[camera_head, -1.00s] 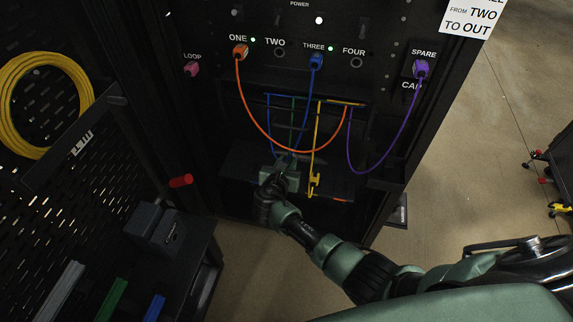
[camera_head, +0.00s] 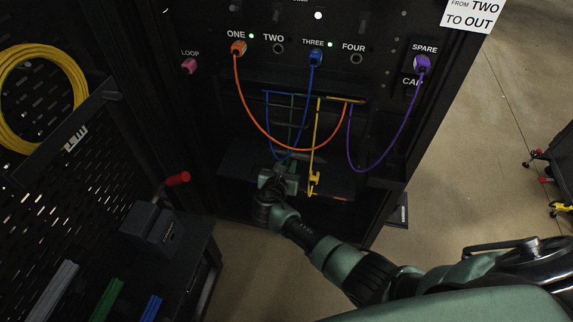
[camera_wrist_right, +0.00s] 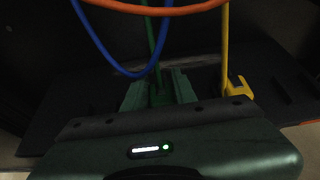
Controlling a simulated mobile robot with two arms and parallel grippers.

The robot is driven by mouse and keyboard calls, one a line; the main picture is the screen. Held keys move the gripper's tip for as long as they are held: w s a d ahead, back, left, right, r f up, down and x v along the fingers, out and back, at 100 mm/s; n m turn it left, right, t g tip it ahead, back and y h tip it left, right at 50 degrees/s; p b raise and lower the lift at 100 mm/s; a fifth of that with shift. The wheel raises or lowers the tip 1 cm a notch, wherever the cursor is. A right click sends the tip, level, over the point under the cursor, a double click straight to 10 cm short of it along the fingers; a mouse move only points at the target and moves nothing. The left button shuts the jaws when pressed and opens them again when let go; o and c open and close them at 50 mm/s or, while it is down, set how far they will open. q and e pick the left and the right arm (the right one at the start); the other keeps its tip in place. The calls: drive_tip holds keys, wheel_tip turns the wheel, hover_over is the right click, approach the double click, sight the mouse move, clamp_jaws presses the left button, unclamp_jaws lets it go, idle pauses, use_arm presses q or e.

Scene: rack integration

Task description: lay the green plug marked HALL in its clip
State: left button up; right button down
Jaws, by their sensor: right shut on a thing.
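The green cable (camera_head: 291,115) hangs from the bar in the rack. In the right wrist view the green cable (camera_wrist_right: 152,42) runs down between the fingers of my right gripper (camera_wrist_right: 160,92). The right gripper, also in the head view (camera_head: 286,168), is shut on the green plug at the cable's end, low in front of the rack's dark shelf. The fingers mostly hide the plug, and its HALL mark cannot be read. I cannot make out its clip. My left gripper is not in view.
A yellow plug (camera_head: 314,184) is just right of the gripper. Blue (camera_head: 268,125) and orange (camera_head: 262,134) cables loop close above it. A purple cable (camera_head: 357,160) hangs to the right. A box with a red-handled lever (camera_head: 178,179) stands at the left.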

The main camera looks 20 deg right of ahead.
drive_tip(key=shift+f, duration=0.35)
idle(0.4)
drive_tip(key=c, duration=1.1)
unclamp_jaws()
drive_tip(key=shift+o, duration=0.2)
